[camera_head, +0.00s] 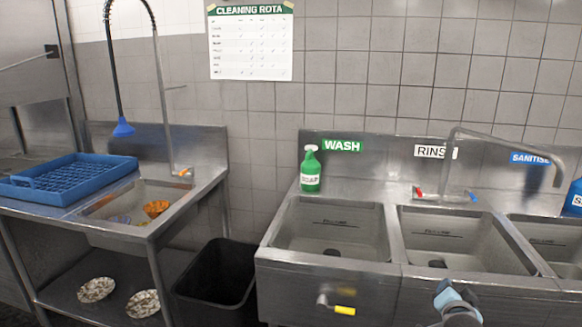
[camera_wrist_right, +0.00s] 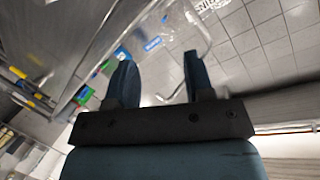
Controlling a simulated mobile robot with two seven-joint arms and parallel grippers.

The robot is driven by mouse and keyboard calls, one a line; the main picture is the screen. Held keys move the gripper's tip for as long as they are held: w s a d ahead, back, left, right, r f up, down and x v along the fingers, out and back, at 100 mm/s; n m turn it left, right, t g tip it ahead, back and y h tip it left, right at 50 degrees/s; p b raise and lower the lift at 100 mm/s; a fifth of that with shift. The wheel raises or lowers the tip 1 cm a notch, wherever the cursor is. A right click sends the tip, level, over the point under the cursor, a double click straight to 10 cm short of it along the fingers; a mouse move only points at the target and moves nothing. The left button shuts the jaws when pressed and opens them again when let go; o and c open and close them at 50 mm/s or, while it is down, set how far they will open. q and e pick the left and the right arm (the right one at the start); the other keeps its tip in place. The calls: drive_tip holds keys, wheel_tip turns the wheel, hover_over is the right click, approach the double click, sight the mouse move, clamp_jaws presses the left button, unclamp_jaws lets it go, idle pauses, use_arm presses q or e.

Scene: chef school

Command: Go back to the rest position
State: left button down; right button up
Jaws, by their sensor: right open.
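My right gripper (camera_wrist_right: 157,58) shows in the right wrist view with its two dark fingers spread apart. Nothing is between them. Behind the fingers are the tiled wall, a bent metal tap and the sink area, seen tilted. My left gripper is not in view.
Wash (camera_head: 342,262), rinse (camera_head: 480,258) and sanitise sinks stand at the right, with a tap (camera_head: 505,135) over them. A green soap bottle (camera_head: 310,170) stands behind the wash sink. A blue rack (camera_head: 70,178) and black bin (camera_head: 216,285) are at left.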

drive_tip(key=s+a+f+n+g+y, duration=0.1)
drive_tip(key=s+a+f+n+y, duration=0.2)
drive_tip(key=s+a+f+n, duration=0.55)
drive_tip(key=s+a+f+n+g+y, duration=0.1)
drive_tip(key=s+a+f+y, duration=0.35)
drive_tip(key=s, duration=0.95)
drive_tip(key=s+a+f+n+g+y, duration=0.15)
drive_tip(key=s+a+f+n, duration=0.25)
drive_tip(key=s+a+f, duration=0.55)
wheel_tip(320, 180, up, 16)
drive_tip(key=s+d+p, duration=0.2)
drive_tip(key=p, duration=1.2)
drive_tip(key=shift+d+n+t, duration=0.15)
drive_tip(key=shift+n+t, duration=0.2)
drive_tip(key=shift+p, duration=0.4)
drive_tip(key=c, duration=0.4)
drive_tip(key=shift+f, duration=0.1)
clamp_jaws()
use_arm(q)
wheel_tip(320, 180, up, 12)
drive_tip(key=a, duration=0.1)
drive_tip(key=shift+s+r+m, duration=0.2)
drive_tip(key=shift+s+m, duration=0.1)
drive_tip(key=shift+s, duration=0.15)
use_arm(e)
drive_tip(key=shift+d, duration=0.15)
